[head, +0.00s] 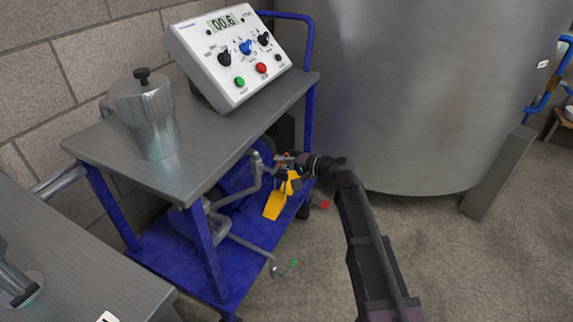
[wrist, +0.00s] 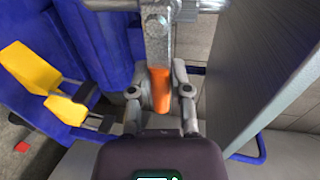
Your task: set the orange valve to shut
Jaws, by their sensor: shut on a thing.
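The orange valve's handle (wrist: 161,88) shows in the wrist view as a short orange lever, joined at its far end to a grey metal pipe fitting (wrist: 159,30). My gripper (wrist: 160,95) has one finger on each side of the lever and is shut on it. In the head view my gripper (head: 300,161) reaches the pipework at the right side of the blue cart, below its top. There the lever is small and mostly hidden by the gripper, so its angle to the pipe is hard to tell.
The blue cart (head: 206,250) carries a control box (head: 228,57) reading 00.6 and a metal canister (head: 146,115). A yellow part (head: 279,203) sits close below my gripper. A green-handled valve (head: 293,263) hangs lower.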

